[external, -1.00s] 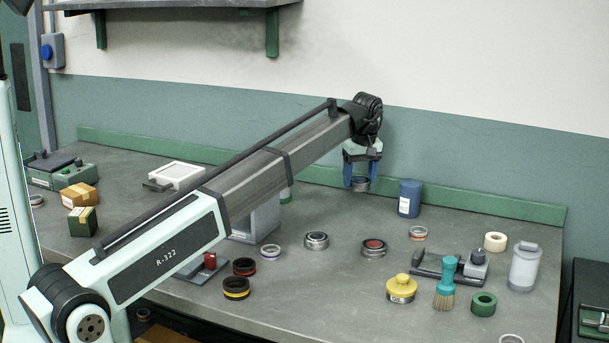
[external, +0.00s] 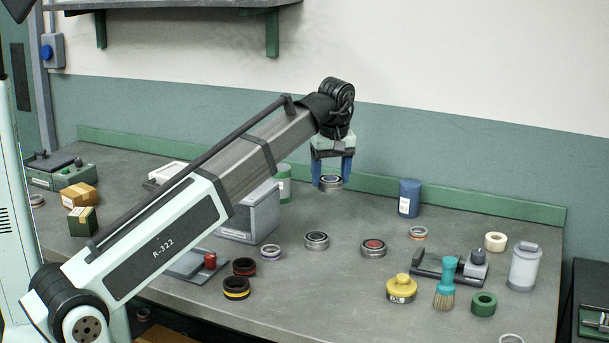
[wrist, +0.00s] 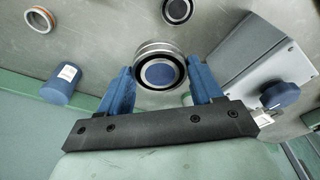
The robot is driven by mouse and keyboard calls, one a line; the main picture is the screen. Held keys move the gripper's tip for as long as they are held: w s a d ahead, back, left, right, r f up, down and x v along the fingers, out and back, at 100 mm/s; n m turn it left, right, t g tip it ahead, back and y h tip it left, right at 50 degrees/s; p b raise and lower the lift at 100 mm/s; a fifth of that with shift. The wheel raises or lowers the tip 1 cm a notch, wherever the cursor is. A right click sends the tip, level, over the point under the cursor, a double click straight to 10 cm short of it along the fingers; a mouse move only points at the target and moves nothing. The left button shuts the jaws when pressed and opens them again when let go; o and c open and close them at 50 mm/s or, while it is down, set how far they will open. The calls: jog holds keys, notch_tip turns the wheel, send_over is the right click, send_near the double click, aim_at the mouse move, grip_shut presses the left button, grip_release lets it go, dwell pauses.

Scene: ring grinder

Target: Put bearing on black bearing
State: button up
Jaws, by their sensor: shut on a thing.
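My gripper (external: 332,170) is shut on a bearing (external: 331,183) and holds it in the air above the back of the bench. In the wrist view this bearing (wrist: 159,68) has a silver rim, a black ring and a blue centre, and sits between the blue fingers. A silver and black bearing with a dark centre (external: 316,240) lies on the bench below and in front of it; it shows partly at the top of the wrist view (wrist: 177,10). A similar bearing with a red centre (external: 373,248) lies to its right. I cannot tell which one is the black bearing.
A grey box (external: 250,215) stands left of my gripper and a blue cylinder (external: 409,198) right of it. Black rings with red (external: 244,267) and yellow (external: 236,288) bands lie at the front left. A yellow-topped part (external: 401,289) and brush (external: 445,285) lie at the right.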

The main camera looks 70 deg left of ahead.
send_over(316, 235)
jog(key=f, duration=0.1)
jog(key=shift+n, duration=0.5)
jog(key=shift+d+f, duration=0.2)
jog(key=shift+f, duration=2.35)
jog(key=shift+d+f, duration=0.15)
jog(key=shift+f, duration=2.4)
jog(key=shift+f, duration=0.1)
jog(key=o, duration=1.3)
jog(key=shift+c, duration=0.2)
notch_tip(316, 235, up, 12)
jog(key=d, duration=0.1)
jog(key=shift+d, duration=0.4)
